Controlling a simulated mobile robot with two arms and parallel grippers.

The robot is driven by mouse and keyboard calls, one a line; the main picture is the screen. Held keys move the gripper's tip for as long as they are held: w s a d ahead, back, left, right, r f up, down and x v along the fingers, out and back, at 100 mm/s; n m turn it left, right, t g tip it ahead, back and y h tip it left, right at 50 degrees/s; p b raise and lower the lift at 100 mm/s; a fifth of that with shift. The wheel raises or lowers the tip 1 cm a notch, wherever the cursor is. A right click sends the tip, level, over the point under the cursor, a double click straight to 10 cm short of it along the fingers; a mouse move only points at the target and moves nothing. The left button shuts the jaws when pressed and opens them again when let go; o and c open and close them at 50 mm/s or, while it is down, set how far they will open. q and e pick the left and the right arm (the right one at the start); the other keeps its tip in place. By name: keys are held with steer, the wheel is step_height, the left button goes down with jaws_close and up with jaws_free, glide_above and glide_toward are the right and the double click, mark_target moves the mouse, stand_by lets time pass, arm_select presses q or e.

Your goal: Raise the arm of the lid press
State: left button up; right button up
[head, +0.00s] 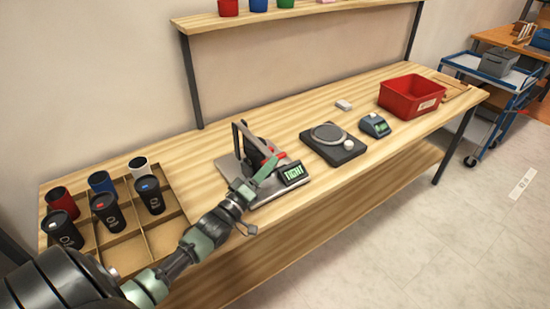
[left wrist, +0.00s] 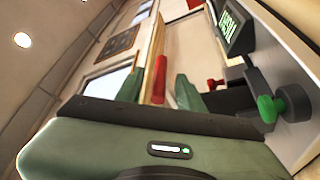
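The lid press (head: 236,167) stands on the bench in the head view, with a grey base plate, a dark upright frame and a small display (head: 293,172) reading "TIGHT". Its red handle (head: 281,155) shows just beyond my left gripper (head: 266,171). In the left wrist view the red handle (left wrist: 159,80) appears between the two green fingers, with gaps beside it, so the gripper (left wrist: 160,85) looks open around or in front of it. Contact cannot be told. My arm and gripper hide part of the press. My right gripper is not in view.
A divided tray (head: 124,248) with several cups is at the left. A black scale (head: 333,150), a blue-grey device (head: 375,125) and a red bin (head: 411,96) stand to the right. A shelf (head: 300,17) runs above the back. Bare bench lies behind the press.

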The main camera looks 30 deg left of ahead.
arm_select(q)
steer(key=shift+x, duration=1.85)
jaws_close()
steer(key=shift+r, duration=0.25)
